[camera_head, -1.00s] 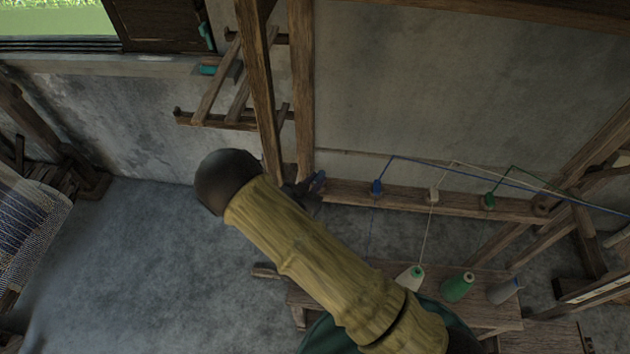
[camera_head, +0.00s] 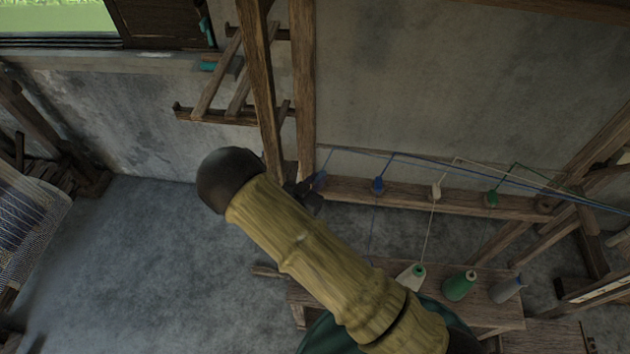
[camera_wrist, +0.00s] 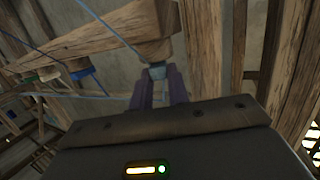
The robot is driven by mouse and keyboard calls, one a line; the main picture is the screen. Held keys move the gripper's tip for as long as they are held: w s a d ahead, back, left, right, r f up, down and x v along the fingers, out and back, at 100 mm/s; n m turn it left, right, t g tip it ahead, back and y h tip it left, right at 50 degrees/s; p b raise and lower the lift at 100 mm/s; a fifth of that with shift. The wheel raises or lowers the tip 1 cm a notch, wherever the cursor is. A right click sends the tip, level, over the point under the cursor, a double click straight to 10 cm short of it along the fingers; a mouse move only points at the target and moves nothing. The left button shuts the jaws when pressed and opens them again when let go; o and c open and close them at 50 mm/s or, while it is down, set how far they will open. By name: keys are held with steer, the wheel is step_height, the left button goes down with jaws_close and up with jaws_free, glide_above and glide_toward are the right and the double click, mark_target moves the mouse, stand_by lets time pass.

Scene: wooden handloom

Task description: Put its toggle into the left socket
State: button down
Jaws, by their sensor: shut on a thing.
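My gripper (camera_head: 312,188) is at the left end of a wooden bar (camera_head: 405,200), partly hidden behind my forearm. It is shut on a small blue toggle (camera_head: 320,179). In the wrist view the purplish fingers of my gripper (camera_wrist: 160,86) close around the blue-grey toggle (camera_wrist: 157,71), right at the end of the wooden bar (camera_wrist: 110,33). The left socket itself is not clearly visible, and I cannot tell whether the toggle is inside it.
Threads run from the toggles to the right. Below the bar, a wooden bench (camera_head: 440,303) carries several thread cones, including a green one (camera_head: 459,286). An upright post (camera_head: 303,90) stands close to my gripper. Open floor (camera_head: 160,270) lies at the left.

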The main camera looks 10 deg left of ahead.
stand_by(0.6)
steer(key=c, duration=0.8)
jaws_free()
step_height(320, 180, up, 7)
steer(key=p, duration=0.3)
steer(key=shift+p, duration=0.4)
stand_by(0.3)
